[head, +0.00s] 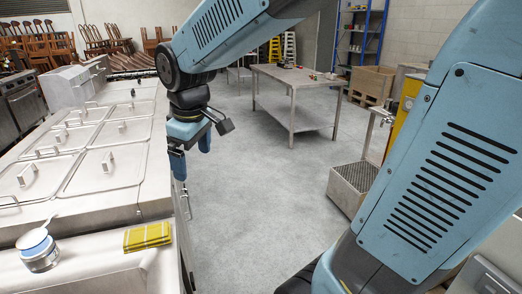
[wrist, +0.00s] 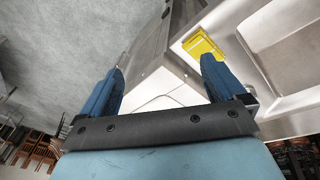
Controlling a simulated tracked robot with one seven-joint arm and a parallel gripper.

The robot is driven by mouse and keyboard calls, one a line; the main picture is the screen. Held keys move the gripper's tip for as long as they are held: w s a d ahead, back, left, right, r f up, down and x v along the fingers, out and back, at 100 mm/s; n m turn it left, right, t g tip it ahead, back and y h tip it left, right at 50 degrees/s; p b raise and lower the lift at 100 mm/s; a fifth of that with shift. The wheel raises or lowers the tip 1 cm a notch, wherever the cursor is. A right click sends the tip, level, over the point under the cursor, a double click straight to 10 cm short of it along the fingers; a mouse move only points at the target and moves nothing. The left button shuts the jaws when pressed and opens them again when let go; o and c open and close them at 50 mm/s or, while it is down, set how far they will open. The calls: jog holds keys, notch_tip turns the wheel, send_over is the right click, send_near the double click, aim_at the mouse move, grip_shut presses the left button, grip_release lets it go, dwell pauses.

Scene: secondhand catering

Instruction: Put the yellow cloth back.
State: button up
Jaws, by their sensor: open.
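The yellow cloth (head: 147,237) lies folded and flat on the steel counter's (head: 95,262) front surface, near its right edge, in the head view. In the wrist view the yellow cloth (wrist: 201,46) shows beyond the right finger, on the steel surface. My gripper (head: 187,165) points downward at the counter's right edge, farther back than the cloth and above it. In the wrist view my gripper (wrist: 162,85) has its two blue fingers wide apart with nothing between them. The cloth is apart from the fingers.
A small tin (head: 38,252) with a spoon-like utensil across it stands left of the cloth. Lidded steel wells (head: 95,170) with upright handles fill the counter behind. A steel table (head: 294,90) and a crate-like box (head: 352,187) stand to the right. The floor (head: 250,200) between is clear.

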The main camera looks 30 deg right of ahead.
jog(key=s+d+r+m+t, duration=0.3)
jog(key=s+d+m, duration=0.5)
jog(key=s+d, duration=0.2)
jog(key=shift+s+d+r+m, duration=0.2)
jog(key=shift+s+d+m, duration=0.2)
jog(key=shift+d, duration=0.45)
